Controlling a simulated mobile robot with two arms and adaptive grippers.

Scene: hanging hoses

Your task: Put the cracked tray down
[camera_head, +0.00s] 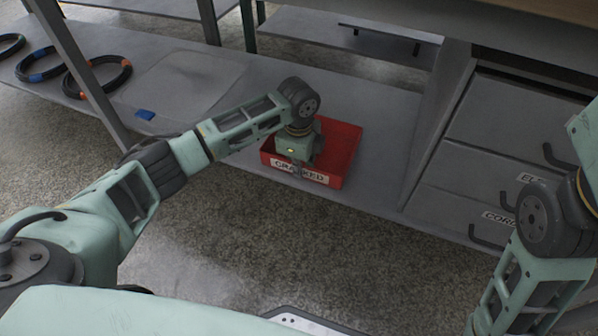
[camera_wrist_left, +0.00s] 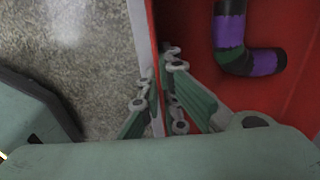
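The cracked tray (camera_head: 345,150) is a red open box with a white "CRACKED" label on its front wall. It is at the front edge of the low grey shelf; I cannot tell whether its base fully rests there. My left gripper (camera_head: 297,172) is at the front wall. In the left wrist view my left gripper (camera_wrist_left: 158,82) has one finger on each side of the tray's wall (camera_wrist_left: 152,45), closed on it. A bent black hose piece (camera_wrist_left: 232,45) with purple and green bands lies inside the tray.
The low shelf (camera_head: 385,130) has bare room around the tray. Several coiled black hoses (camera_head: 97,77) and a small blue piece (camera_head: 145,115) lie at its left. Drawers (camera_head: 500,130) with handles stand at the right. A shelf post (camera_head: 85,75) rises at the left.

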